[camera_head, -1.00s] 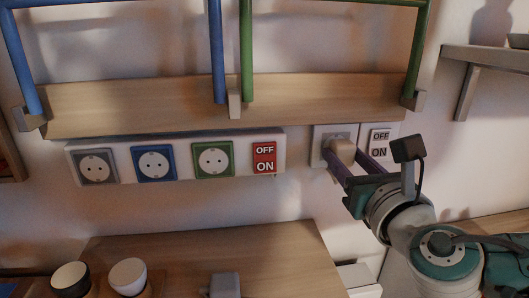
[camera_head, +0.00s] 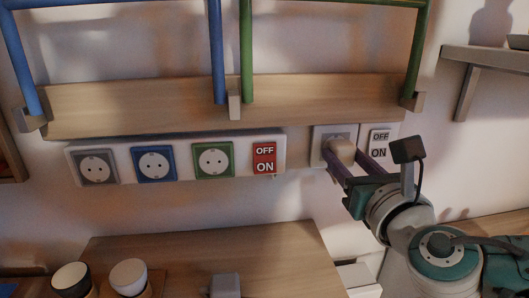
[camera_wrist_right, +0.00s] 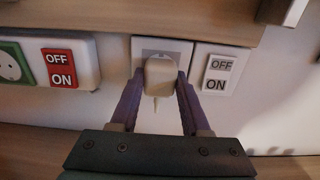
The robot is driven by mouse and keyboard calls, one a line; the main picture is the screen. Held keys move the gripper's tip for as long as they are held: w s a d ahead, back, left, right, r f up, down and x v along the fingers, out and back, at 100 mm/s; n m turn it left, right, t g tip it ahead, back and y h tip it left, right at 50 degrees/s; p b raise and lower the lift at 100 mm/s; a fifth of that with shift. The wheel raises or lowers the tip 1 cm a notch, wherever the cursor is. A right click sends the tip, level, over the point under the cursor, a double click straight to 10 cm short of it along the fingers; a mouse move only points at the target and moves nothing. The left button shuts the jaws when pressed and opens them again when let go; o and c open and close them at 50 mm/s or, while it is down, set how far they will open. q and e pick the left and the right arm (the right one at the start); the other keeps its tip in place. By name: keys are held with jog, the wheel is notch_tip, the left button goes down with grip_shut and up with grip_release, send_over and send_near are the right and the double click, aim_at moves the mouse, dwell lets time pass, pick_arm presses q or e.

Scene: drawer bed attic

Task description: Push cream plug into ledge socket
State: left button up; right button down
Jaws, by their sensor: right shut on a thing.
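The cream plug (camera_head: 343,150) is at the front of a light wall socket (camera_head: 322,133) with a grey face, just under the wooden ledge. My right gripper (camera_head: 349,160) is shut on the plug, one purple finger on each side. In the right wrist view, the plug (camera_wrist_right: 159,74) sits between the fingertips and covers most of the socket (camera_wrist_right: 179,49). The plug hides its own pins and the socket holes, so I cannot tell how deep it sits. A short thin piece hangs below the plug. My left gripper is not in view.
A white ON/OFF switch (camera_head: 379,142) is close right of the socket. A white strip (camera_head: 200,143) with grey, blue and green sockets and a red switch is to the left. The wooden ledge (camera_head: 180,105) runs above. Cups and a grey block stand on the table below.

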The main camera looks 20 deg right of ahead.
jog(key=shift+w+d+b, duration=0.1)
jog(key=shift+w+b, duration=0.2)
jog(key=shift+w, duration=0.2)
jog(key=shift+c, duration=1.5)
grip_release()
jog(key=p+v, duration=0.1)
jog(key=v, duration=0.9)
jog(key=shift+d, duration=0.1)
